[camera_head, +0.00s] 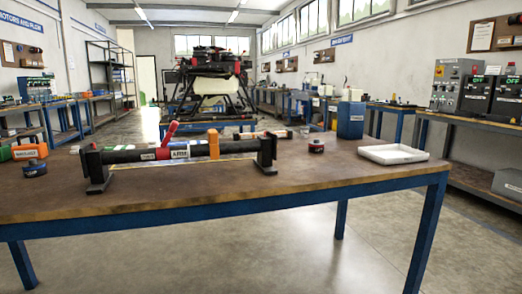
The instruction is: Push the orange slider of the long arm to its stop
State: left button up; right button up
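The long arm (127,156) is a black tube lying across two black end stands on the brown table. It bears a white "ARM" label near its middle. The orange slider (214,146) is a band around the tube, right of the label and apart from the right stand (267,152). A red lever (168,135) sticks up at a tilt left of the label, with a red part at its base. I cannot make out which part is the slider's stop. Neither of my grippers shows in this view.
The table (330,185) has clear room in front of the arm. A white tray (393,154), a small black and red round part (316,146) and a blue box (351,120) stand to the right. An orange item (30,152) lies left. A drone (212,80) stands behind.

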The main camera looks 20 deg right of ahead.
aim_at(213, 135)
jog(key=l+u, duration=0.1)
jog(key=l, duration=0.35)
jog(key=k+l+u, duration=0.1)
jog(key=l, duration=0.3)
jog(key=k+l+u, duration=0.1)
jog(key=l, duration=0.35)
jog(key=k+l+u, duration=0.1)
jog(key=l, duration=0.3)
jog(key=k+l+u, duration=0.1)
jog(key=l, duration=0.35)
jog(key=i+z, duration=0.3)
jog(key=i, duration=0.2)
jog(key=i+j+z, duration=0.1)
jog(key=i+z, duration=0.25)
jog(key=i, duration=0.2)
